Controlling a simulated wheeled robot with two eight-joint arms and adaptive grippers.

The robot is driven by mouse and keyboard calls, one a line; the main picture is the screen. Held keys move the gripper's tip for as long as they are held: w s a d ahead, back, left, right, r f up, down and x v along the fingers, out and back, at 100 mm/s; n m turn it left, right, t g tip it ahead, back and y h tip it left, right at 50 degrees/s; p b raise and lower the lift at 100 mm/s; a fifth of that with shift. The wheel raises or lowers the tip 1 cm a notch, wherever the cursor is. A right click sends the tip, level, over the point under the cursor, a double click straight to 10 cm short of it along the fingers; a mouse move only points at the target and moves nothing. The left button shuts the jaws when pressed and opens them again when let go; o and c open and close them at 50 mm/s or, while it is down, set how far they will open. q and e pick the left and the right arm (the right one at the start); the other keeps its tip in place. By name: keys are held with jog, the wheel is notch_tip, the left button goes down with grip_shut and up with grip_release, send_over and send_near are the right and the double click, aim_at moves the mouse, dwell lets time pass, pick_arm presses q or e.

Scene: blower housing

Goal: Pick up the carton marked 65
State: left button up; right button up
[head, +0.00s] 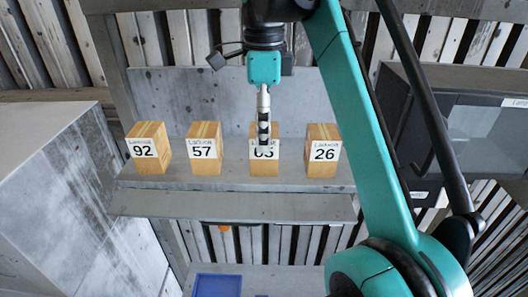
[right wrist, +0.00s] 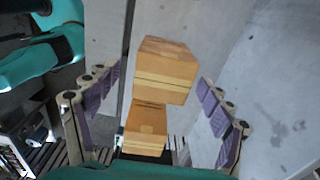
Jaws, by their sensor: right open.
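The carton marked 65 (head: 264,168) is a light brown box standing on a grey shelf, third from the left in the row. My right gripper (head: 263,135) is in front of its upper part and hides part of its number in the head view. In the right wrist view the right gripper (right wrist: 155,112) has its jaws spread wide with nothing held. Two brown cartons show there, one higher (right wrist: 165,75) and one lower (right wrist: 146,128), both between the fingers in the picture. No number is readable on them. My left gripper is not in view.
On the same shelf (head: 235,182) stand cartons 92 (head: 148,162), 57 (head: 204,165) and 26 (head: 322,166), with narrow gaps between. A grey panel rises behind them. A large grey box (head: 60,190) is at left, a dark-windowed cabinet (head: 480,140) at right, a blue bin (head: 217,285) below.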

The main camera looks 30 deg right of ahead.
aim_at(261, 164)
jog(key=f, duration=0.5)
jog(key=shift+w+d, duration=0.15)
jog(key=shift+w, duration=0.1)
jog(key=shift+s+r, duration=0.15)
jog(key=shift+s, duration=0.05)
jog(key=shift+w, duration=0.1)
jog(key=c, duration=1.4)
